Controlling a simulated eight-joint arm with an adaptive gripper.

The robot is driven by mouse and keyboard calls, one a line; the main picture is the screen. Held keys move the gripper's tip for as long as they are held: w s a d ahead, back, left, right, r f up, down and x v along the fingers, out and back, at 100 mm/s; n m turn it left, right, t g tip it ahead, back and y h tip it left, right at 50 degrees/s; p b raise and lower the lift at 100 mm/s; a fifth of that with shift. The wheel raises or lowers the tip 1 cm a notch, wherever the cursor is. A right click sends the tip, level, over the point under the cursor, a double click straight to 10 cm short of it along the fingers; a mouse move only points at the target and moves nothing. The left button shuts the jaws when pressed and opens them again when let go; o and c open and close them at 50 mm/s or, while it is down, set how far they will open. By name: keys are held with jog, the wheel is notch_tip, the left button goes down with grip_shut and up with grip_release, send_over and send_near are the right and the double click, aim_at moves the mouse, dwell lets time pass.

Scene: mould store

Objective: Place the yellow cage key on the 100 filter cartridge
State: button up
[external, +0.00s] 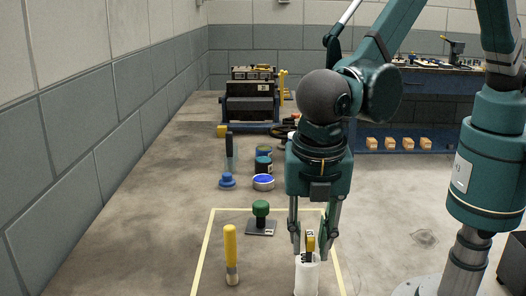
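A small yellow piece with a dark-marked label, which looks like the yellow cage key (310,241), shows between my gripper's fingers. Its dark lower end is at the top of a white cylinder, which looks like the filter cartridge (307,278); whether it rests on it or hangs just above I cannot tell. No 100 marking is readable on the cylinder. My gripper (309,254) points down over the cylinder. Its fingers stand apart on either side of the yellow piece, with narrow gaps seeming to show beside it.
A yellow-handled brush (231,254) stands left of the cylinder, and a green knob on a dark plate (261,218) is behind, inside a yellow floor outline. The floor at left is clear.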

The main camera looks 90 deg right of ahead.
aim_at(312, 238)
jog(key=shift+r, duration=0.15)
notch_tip(312, 238, up, 12)
jog(key=a+p, duration=0.1)
jog(key=shift+a, duration=0.4)
dwell(0.4)
dwell(0.6)
